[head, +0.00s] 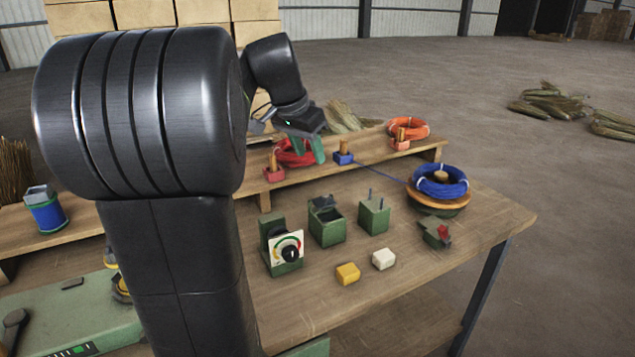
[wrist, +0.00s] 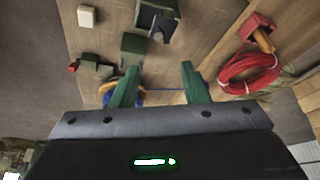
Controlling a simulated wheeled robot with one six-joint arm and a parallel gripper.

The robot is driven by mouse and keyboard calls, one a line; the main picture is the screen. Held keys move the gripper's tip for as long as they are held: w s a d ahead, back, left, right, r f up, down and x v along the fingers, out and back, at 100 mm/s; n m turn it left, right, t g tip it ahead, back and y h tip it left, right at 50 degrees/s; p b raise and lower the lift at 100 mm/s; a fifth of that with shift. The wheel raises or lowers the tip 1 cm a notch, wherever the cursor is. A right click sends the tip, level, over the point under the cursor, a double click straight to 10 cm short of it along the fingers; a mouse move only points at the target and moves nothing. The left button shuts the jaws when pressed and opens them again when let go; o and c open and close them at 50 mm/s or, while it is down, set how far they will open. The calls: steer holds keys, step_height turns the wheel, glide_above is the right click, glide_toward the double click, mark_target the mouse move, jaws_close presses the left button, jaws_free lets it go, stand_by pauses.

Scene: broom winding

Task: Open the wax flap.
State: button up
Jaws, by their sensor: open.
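A green box (head: 326,226) with a dark top stands in the middle of the bench. A dark flap-like plate (head: 322,202) is at its top back edge and looks raised, but its exact angle is hard to tell. The wrist view shows the box (wrist: 150,20) from above at the top, with a dark grey piece (wrist: 161,29) on it. My gripper (head: 298,154) is above the raised shelf by the red coil, up and behind the box, apart from it. Its green fingers are spread and empty in the wrist view (wrist: 160,84).
A dial box (head: 283,252), a two-pin box (head: 374,218) and a red-lever clamp (head: 436,233) stand around it. Yellow (head: 347,273) and white (head: 383,259) blocks lie in front. A blue coil (head: 440,182) is right; red (head: 296,153) and orange (head: 408,127) coils are on the shelf.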

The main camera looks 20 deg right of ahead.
mark_target(325, 195)
steer(key=b+x, duration=0.2)
steer(key=x, duration=1.1)
steer(key=shift+d+f, duration=0.1)
steer(key=shift+f, duration=0.15)
jaws_close()
